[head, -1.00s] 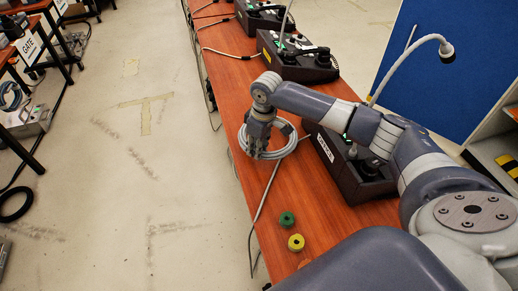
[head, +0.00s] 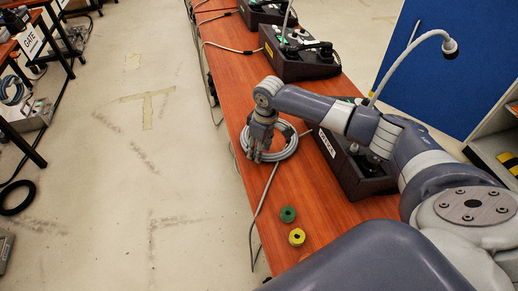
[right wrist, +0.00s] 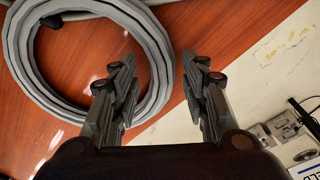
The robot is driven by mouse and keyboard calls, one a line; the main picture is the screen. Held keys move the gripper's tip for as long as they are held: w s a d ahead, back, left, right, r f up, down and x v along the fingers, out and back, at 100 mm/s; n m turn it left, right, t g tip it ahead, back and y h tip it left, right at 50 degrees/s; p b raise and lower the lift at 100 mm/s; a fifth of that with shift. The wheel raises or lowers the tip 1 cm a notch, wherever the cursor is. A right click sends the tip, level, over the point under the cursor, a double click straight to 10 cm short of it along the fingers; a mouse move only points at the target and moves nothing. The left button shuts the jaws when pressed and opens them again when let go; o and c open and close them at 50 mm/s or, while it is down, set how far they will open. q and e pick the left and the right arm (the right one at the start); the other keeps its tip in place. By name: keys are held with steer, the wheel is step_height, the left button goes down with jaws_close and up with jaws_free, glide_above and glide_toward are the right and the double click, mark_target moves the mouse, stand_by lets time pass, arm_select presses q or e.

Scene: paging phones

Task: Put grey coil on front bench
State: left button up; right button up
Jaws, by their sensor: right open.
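The grey coil (head: 290,146) lies on the orange-brown bench (head: 318,222), near its left edge, in the head view. My right gripper (head: 254,156) points down over the coil's left side. In the right wrist view, my right gripper (right wrist: 160,88) is open, with its fingers apart. The right-hand part of the grey coil's ring (right wrist: 163,60) passes between the fingers in the picture; I cannot tell whether they touch it. My left gripper is not in view. I cannot tell which bench is the front bench.
Dark phone boxes (head: 300,58) stand along the bench. A green spool (head: 288,214) and a yellow spool (head: 297,237) lie nearer me. Another bench with a GATE sign (head: 31,41) is at the left, across clear floor (head: 140,180). A blue panel (head: 440,85) stands at the right.

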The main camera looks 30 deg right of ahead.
step_height(320, 180, up, 11)
steer(key=s, duration=0.1)
steer(key=shift+d+r, duration=0.15)
steer(key=shift+d, duration=0.2)
stand_by(0.3)
